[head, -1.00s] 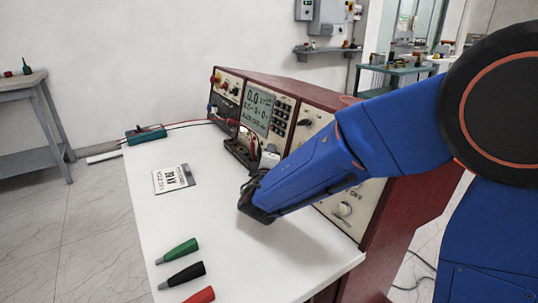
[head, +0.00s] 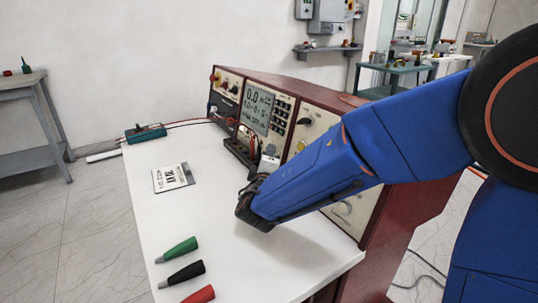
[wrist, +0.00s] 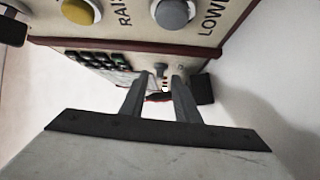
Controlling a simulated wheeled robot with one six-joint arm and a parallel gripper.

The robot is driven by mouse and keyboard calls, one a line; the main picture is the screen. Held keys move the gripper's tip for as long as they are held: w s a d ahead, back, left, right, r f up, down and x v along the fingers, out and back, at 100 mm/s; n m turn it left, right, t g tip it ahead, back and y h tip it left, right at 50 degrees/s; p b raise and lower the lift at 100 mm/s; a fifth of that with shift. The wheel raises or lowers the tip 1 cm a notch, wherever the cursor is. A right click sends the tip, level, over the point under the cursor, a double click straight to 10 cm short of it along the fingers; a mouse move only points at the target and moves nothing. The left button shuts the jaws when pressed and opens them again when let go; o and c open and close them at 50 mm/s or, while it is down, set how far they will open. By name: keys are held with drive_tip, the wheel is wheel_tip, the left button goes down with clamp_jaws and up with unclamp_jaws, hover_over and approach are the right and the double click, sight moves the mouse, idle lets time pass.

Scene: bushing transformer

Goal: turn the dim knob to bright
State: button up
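The red-framed control panel (head: 331,112) stands along the right side of the white tabletop. A dark knob (head: 307,122) shows on its upper face and a pale round knob (head: 344,208) low on its near face, partly behind my arm. I cannot read which one is the dim knob. My gripper (head: 247,207) is in front of the panel, above the tabletop; its fingers are hard to see there. In the wrist view two grey fingers (wrist: 160,82) stand apart with a gap between them. A small grey piece shows beyond the gap, and I cannot tell whether it is a knob.
In the wrist view a yellow button (wrist: 80,11) and a grey button (wrist: 173,13) are on the panel, beside partly cut-off lettering. A printed card (head: 172,178) and green, black and red plugs (head: 185,273) lie on the tabletop (head: 225,240).

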drive_tip(key=s, duration=1.4)
drive_tip(key=shift+s+a+r, duration=0.2)
drive_tip(key=shift+s+a, duration=0.15)
drive_tip(key=shift+a, duration=0.05)
